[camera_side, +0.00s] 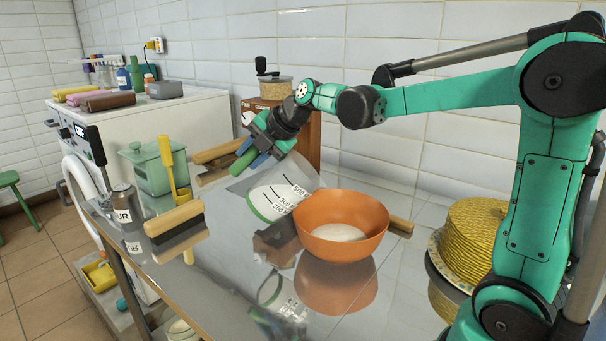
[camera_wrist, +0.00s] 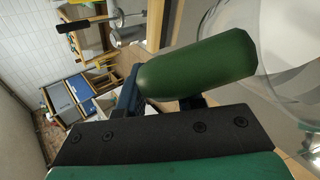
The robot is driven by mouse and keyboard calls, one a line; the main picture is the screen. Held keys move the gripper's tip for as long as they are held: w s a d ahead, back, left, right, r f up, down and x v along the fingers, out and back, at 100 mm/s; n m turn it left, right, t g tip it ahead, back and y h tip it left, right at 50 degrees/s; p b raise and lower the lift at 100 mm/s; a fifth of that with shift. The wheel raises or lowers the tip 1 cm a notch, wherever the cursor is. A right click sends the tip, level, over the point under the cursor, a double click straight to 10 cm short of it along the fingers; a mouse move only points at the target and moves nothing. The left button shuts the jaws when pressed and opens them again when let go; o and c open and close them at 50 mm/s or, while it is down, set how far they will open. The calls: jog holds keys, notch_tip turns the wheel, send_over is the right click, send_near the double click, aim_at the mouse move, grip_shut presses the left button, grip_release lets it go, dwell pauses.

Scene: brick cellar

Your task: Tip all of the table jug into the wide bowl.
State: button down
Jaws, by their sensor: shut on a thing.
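The clear measuring jug (camera_side: 293,173), with dark volume marks and a green handle (camera_wrist: 197,74), is tilted beside and partly above the left rim of the wide orange bowl (camera_side: 342,247). My gripper (camera_side: 258,150) is shut on the jug's green handle. White stuff (camera_side: 268,201) shows inside the jug in the side view; how much is left is hard to tell. A white heap (camera_side: 338,232) lies in the bottom of the bowl. In the wrist view the jug's clear wall (camera_wrist: 285,40) is at the right, and the bowl cannot be made out.
The glossy table reflects things. A brush (camera_side: 174,219), a grey can (camera_side: 126,207) and a green lidded pot (camera_side: 152,175) stand at the left. A grinder (camera_side: 273,88) on a wooden box is behind. A yellow woven dome (camera_side: 470,240) is at the right. The front middle is clear.

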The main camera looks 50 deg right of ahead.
jog(key=shift+s+d+r+t+y, duration=0.1)
jog(key=shift+s+d+t+y, duration=0.2)
jog(key=shift+t, duration=0.2)
jog(key=shift+s+d+r, duration=0.1)
jog(key=shift+s, duration=0.05)
jog(key=shift+s+d+r+m+t+y, duration=0.15)
jog(key=shift+s+d+m+t+y, duration=0.35)
jog(key=shift+t, duration=0.4)
jog(key=shift+s, duration=0.15)
jog(key=shift+s+d+r+t+y+p, duration=0.5)
jog(key=shift+s+d+r+t+p, duration=0.1)
jog(key=shift+s+r+t+p, duration=0.15)
jog(key=s+d, duration=0.1)
jog(key=s+d+r+t+p, duration=0.1)
jog(key=shift+s+d+r+m+y, duration=0.2)
jog(key=shift+s+m+y, duration=0.1)
jog(key=shift+m+y, duration=0.1)
dwell(0.9)
jog(key=shift+s+d+r+t, duration=0.2)
jog(key=shift+s+d+t, duration=0.15)
jog(key=shift+t, duration=0.2)
